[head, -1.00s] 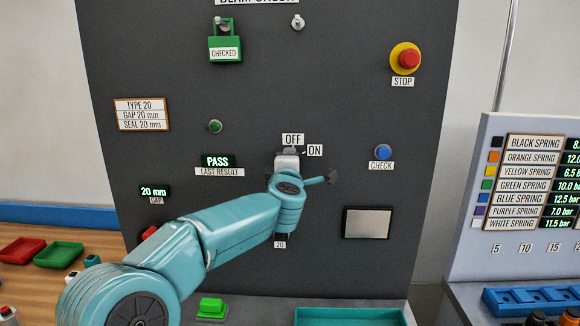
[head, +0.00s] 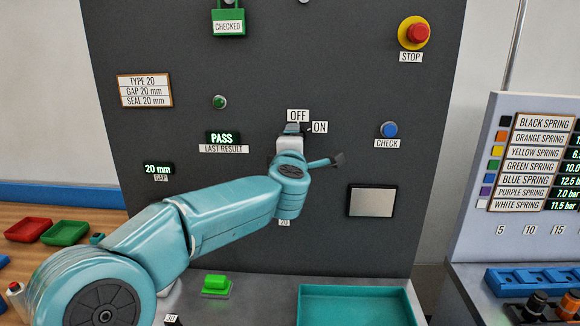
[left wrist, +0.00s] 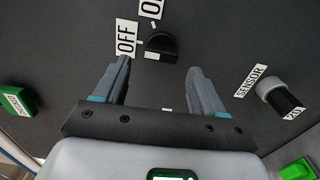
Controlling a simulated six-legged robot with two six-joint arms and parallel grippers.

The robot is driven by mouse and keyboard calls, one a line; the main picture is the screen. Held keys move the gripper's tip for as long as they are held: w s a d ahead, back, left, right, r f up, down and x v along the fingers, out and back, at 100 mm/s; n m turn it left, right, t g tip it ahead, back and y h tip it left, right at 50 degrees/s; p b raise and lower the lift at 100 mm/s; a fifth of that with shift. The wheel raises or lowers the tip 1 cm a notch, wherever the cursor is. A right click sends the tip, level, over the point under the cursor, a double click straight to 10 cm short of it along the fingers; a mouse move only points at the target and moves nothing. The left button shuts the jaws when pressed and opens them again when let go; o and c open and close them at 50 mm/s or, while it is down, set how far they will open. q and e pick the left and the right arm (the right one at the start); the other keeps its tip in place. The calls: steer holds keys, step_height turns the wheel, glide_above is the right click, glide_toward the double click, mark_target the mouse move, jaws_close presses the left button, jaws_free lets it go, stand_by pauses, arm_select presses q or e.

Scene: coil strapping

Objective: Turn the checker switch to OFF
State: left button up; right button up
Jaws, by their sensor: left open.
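The checker switch is a small dark knob (head: 292,128) on the grey panel, beside the OFF label (head: 298,116) and the ON label (head: 319,127). It also shows in the left wrist view as a black knob (left wrist: 160,44). Which label it points to is not clear. My left gripper (left wrist: 158,72) is open and empty. Its two fingers point at the panel, on either side of the knob and a little short of it in the picture. In the head view my left arm hides the fingers. My right gripper is not in view.
A red STOP button (head: 418,33) and a blue CHECK button (head: 389,129) are to the right. A PASS display (head: 221,138) is to the left. In the left wrist view a SENSOR knob (left wrist: 280,94) stands right of the fingers. A teal tray (head: 357,291) lies below.

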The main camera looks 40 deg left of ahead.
arm_select(q)
steer(key=b+v, duration=0.2)
steer(key=v, duration=1)
steer(key=shift+s, duration=0.4)
steer(key=shift+d, duration=0.1)
